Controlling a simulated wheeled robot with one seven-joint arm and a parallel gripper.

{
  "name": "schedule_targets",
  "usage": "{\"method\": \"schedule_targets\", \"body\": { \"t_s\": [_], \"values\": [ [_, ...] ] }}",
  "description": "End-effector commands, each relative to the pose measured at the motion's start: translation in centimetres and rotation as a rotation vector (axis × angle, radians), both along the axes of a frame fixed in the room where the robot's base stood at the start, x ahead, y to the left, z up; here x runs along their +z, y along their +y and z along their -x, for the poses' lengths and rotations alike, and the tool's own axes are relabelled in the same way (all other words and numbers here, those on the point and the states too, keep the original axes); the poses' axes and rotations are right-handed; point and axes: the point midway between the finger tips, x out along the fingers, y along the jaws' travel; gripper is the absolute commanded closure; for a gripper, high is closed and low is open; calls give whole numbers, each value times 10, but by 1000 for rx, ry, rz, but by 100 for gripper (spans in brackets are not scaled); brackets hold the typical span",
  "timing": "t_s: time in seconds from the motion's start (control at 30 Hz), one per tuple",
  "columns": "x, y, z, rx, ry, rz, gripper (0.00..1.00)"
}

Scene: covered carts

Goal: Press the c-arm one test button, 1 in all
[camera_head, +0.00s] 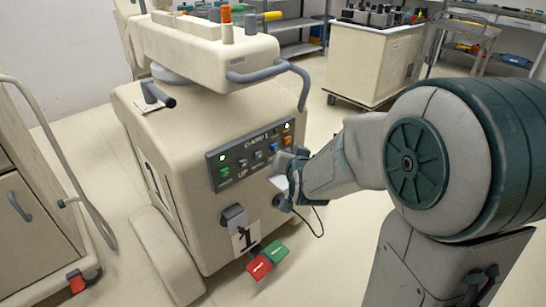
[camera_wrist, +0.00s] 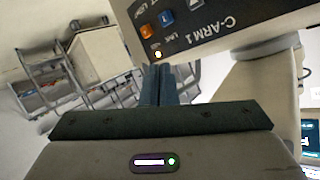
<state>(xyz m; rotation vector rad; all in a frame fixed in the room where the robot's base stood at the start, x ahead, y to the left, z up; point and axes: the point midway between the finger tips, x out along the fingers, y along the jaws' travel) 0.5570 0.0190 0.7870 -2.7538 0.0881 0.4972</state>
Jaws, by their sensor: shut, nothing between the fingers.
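The C-arm 1 cart is a cream cabinet (camera_head: 190,215) with a dark control panel (camera_head: 214,183) on its front. The panel has a green button (camera_head: 225,172) at left, a blue button (camera_head: 273,147) and an orange button (camera_head: 287,139) at right. In the wrist view the panel is upside down, with the orange button (camera_wrist: 145,31), the blue button (camera_wrist: 166,17) and a lit lamp (camera_wrist: 157,54). The small labels are too blurred to tell which is the test button. My gripper (camera_head: 287,157) is shut and empty by the panel's right end; its fingertips (camera_wrist: 161,68) appear near the lamp. Contact cannot be told.
A blue-grey handle (camera_head: 258,74) curves above the panel. A cable hangs beside my gripper. Another cart (camera_head: 22,220) stands at left, and a cream cabinet (camera_head: 365,65) stands behind. Open floor lies between.

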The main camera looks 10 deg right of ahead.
Motion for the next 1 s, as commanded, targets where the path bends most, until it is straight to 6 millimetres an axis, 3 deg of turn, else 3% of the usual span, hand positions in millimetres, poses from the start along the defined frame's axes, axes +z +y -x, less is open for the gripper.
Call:
{"method": "schedule_targets", "body": {
  "t_s": [0.03, 0.4, 0.63, 1.0],
  "values": [
    [-22, -3, -6, -15, -37, -21, 100],
    [-72, -26, -36, -137, -347, -169, 100],
    [-86, -41, -39, -202, -483, -231, 100],
    [-85, -45, -39, -222, -528, -249, 100]
  ]
}}
